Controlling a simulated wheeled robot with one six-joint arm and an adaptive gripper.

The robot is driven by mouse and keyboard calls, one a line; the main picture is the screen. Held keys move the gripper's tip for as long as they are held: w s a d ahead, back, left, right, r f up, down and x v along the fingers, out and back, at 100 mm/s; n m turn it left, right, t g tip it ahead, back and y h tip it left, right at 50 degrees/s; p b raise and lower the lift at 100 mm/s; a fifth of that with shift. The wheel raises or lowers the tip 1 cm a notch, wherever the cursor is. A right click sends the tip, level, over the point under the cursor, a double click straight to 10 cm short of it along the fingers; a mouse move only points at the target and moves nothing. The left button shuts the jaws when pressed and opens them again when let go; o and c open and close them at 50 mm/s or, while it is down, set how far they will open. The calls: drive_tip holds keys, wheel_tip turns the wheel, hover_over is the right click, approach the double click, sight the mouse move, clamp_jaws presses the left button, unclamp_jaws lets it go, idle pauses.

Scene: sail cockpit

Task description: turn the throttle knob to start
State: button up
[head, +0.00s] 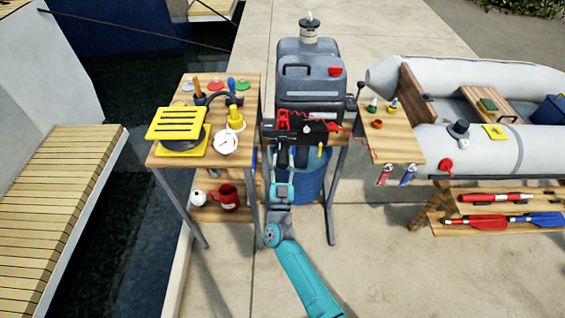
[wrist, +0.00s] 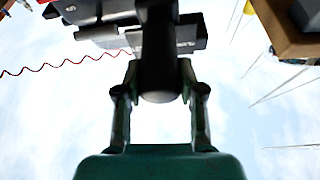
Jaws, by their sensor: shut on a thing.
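The throttle knob (wrist: 161,55) is a dark, rounded cylinder in the middle of the wrist view, with its end toward the camera. My gripper (wrist: 159,82) is shut on it, one finger on each side. In the head view my gripper (head: 283,165) reaches up to the dark grip below the black control unit with red parts (head: 300,124). My gripper and arm partly hide the grip there. A dark box (wrist: 190,38) with pale lettering, too small to read, shows behind the knob in the wrist view. I cannot make out any start mark.
A large grey engine or tank body (head: 310,95) stands behind. The left wooden table (head: 170,158) holds a yellow slatted piece (head: 177,123) and small tools. A right wooden shelf (head: 393,148) holds small items. A blue bucket (head: 312,180) sits below. A red coiled cord (wrist: 65,64) hangs left.

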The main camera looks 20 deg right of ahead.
drive_tip(key=m+g+h, duration=0.1)
drive_tip(key=m, duration=0.2)
drive_tip(key=m+g+h, duration=0.1)
drive_tip(key=m+h, duration=0.1)
drive_tip(key=m, duration=0.1)
drive_tip(key=shift+m, duration=0.4)
drive_tip(key=o, duration=1.1)
drive_tip(key=shift+o, duration=0.2)
drive_tip(key=v, duration=1.2)
drive_tip(key=shift+a, duration=0.1)
